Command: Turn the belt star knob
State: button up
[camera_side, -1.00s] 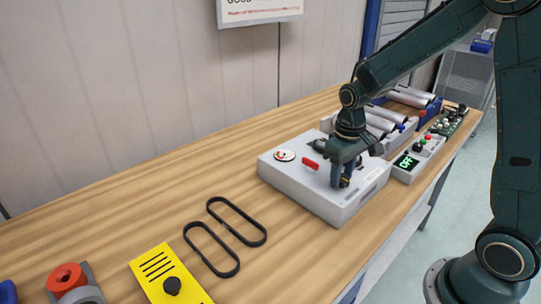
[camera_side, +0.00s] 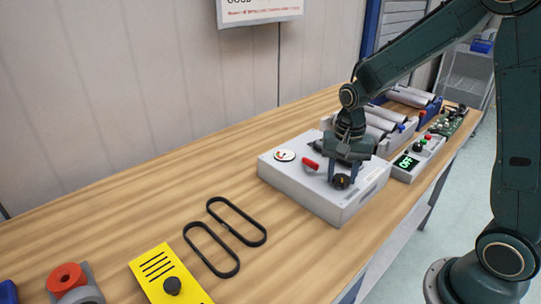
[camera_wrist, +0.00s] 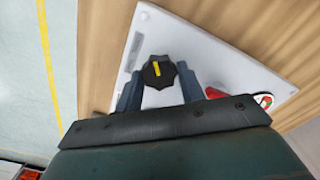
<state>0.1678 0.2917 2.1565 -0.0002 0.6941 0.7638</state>
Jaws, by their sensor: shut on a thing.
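The star knob (camera_wrist: 158,72) is black with a yellow mark and sits on top of the grey-white box (camera_side: 290,187). In the side view the knob (camera_side: 341,181) shows in front of my fingers. My gripper (camera_wrist: 158,88) points down at the box, with one finger on each side of the knob, and is shut on it. The yellow mark is nearly upright in the wrist view. The box also carries a red lever (camera_side: 310,164) and a round gauge (camera_side: 285,155), both left of my gripper in the side view.
Two black belts (camera_side: 237,221) lie on the wooden bench (camera_side: 130,215). A yellow block (camera_side: 160,272) and a red ring on a grey holder (camera_side: 67,277) stand front left. A control box with an OFF display (camera_side: 405,162) and a roller unit (camera_side: 385,125) stand close behind my gripper.

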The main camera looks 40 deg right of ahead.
aim_at(342, 178)
jog(key=shift+r+m, duration=0.1)
jog(key=shift+m, duration=1.5)
jog(key=o, duration=1)
jog(key=shift+r, duration=0.1)
notch_tip(342, 178, up, 14)
jog(key=shift+f, duration=0.2)
